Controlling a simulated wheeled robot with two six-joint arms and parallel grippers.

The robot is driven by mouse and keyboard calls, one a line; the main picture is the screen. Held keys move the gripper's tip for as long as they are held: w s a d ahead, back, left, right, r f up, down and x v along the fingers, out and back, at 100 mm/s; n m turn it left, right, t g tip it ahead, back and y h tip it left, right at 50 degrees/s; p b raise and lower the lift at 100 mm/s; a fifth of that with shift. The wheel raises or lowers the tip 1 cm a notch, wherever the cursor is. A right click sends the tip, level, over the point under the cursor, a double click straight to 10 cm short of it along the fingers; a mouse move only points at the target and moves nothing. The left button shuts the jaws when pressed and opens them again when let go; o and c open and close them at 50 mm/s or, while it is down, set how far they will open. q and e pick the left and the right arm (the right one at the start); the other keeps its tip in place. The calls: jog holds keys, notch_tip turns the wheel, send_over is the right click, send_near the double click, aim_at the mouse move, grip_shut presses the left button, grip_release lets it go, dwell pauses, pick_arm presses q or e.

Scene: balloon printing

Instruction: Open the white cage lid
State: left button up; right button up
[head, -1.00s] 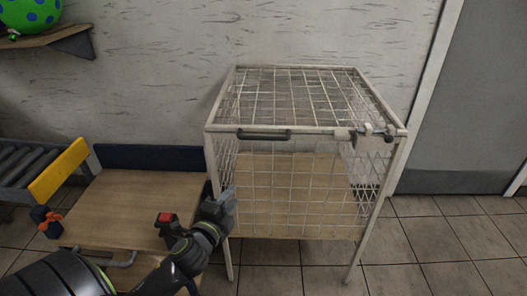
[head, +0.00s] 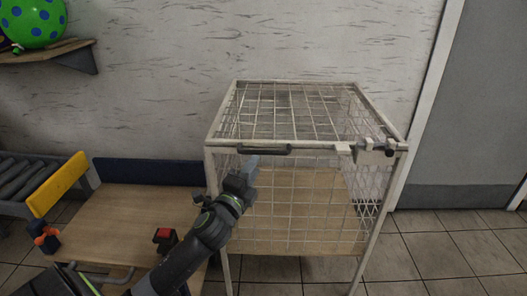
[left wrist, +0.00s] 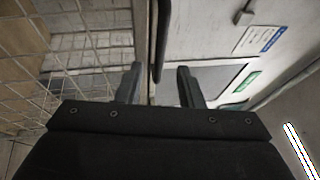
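The white wire cage (head: 295,205) stands on legs in the middle of the head view, with its mesh lid (head: 285,110) lying closed on top. A dark handle (head: 264,149) sits along the lid's front edge, left of centre. My left gripper (head: 251,166) is just below and slightly left of the handle, in front of the cage. In the left wrist view my left gripper (left wrist: 158,76) is open, its fingers apart. The dark handle (left wrist: 162,45) shows beyond and between the fingertips, not gripped. My right gripper is not in view.
A latch-like fitting (head: 372,152) is at the lid's front right corner. A wooden bench (head: 125,220) with a red button box (head: 165,237) stands left of the cage. A shelf (head: 50,52) holds a green balloon (head: 35,22). Tiled floor is free at right.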

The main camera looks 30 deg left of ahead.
aim_at(264, 153)
pick_arm(q)
jog(key=x, duration=0.7)
jog(key=shift+c, duration=0.4)
grip_shut()
